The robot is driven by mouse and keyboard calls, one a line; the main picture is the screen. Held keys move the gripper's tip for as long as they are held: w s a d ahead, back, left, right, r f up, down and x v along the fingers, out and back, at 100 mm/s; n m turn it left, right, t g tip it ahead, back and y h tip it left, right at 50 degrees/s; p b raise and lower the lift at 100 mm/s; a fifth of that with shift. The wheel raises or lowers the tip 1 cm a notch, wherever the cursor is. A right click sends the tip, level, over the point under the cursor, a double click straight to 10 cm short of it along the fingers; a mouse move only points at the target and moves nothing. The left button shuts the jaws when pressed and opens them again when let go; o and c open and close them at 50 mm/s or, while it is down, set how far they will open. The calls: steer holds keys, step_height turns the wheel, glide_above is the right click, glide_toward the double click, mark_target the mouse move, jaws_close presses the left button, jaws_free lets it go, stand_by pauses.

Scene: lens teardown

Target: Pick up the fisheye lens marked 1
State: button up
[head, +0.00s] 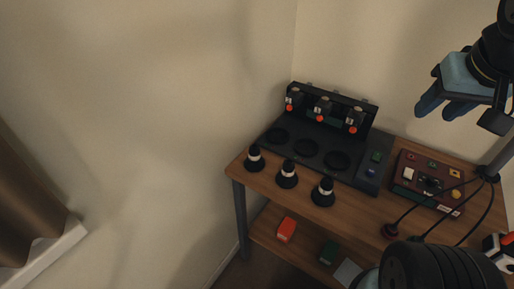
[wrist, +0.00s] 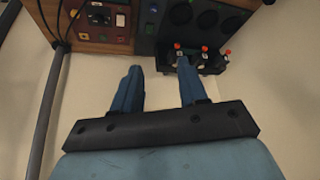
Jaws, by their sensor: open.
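Three small black lens-like pieces with white bands stand upright in a row along the front left of the wooden table: one at left (head: 255,158), one in the middle (head: 287,174) and one at right (head: 323,192). No number is legible on them, so I cannot tell which is marked 1. My gripper (head: 446,108) is high at the upper right, well apart from them. In the wrist view its two blue fingers (wrist: 160,70) are spread with nothing between them. The three pieces cannot be made out in the wrist view.
Behind the pieces is a black station (head: 306,148) with round dark recesses and several red-tipped fixtures (head: 322,112). A dark red control box (head: 428,185) with cables is at right.

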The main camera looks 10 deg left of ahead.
steer(key=shift+d, duration=0.25)
steer(key=o, duration=0.3)
steer(key=shift+a+f, duration=0.1)
steer(key=shift+f, duration=0.05)
steer(key=shift+o, duration=1.1)
steer(key=w+a+f+n+g+h, duration=0.3)
steer(key=w+a+f+n+h, duration=0.2)
steer(key=w+a+f+n, duration=0.2)
steer(key=f+n, duration=0.1)
steer(key=n, duration=0.1)
steer(key=shift+w+a+n+g, duration=0.15)
steer(key=shift+w+n+g, duration=0.1)
steer(key=shift+n+g, duration=0.05)
steer(key=n+t, duration=1.1)
steer(key=n, duration=1.1)
glide_toward(256, 154)
steer(key=x, duration=0.4)
steer(key=a+f+x, duration=0.1)
steer(key=x, duration=0.8)
steer(key=shift+a+f, duration=0.2)
steer(key=shift+f, duration=0.1)
